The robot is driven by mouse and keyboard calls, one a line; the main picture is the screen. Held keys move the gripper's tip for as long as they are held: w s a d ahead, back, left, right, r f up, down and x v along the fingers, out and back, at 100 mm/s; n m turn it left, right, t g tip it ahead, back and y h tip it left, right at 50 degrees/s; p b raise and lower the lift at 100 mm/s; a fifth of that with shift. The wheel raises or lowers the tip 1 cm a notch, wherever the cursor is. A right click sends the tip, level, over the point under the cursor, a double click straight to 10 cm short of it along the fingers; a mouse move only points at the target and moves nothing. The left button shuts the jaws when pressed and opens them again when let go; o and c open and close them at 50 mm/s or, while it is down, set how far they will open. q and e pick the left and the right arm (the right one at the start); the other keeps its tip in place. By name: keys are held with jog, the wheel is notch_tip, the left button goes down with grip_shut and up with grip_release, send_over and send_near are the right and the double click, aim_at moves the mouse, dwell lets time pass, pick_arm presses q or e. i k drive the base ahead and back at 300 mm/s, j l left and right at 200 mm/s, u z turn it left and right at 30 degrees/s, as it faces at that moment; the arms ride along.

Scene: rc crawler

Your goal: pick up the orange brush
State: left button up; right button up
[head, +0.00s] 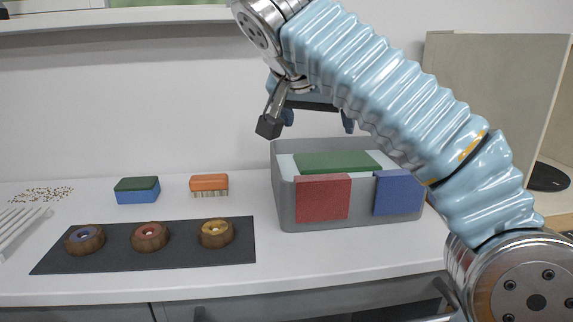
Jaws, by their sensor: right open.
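The orange brush (209,183) stands on the white counter, left of the grey bin, with its orange block on top and pale bristles below. My right gripper (318,120) is above the grey bin, up and to the right of the brush and apart from it. It is open and I see nothing between its fingers. Part of it is hidden behind my right arm. My left gripper is not in view.
The grey bin (283,205) holds a green block, with red and blue panels at its front. A green-and-blue sponge (137,190) lies left of the brush. A dark mat (190,255) carries three round wooden pieces. A shelf (120,18) runs above.

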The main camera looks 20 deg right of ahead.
aim_at(211, 185)
jog(key=k+j, duration=0.35)
jog(key=j, duration=0.15)
jog(key=k+j, duration=0.4)
jog(key=j, duration=0.15)
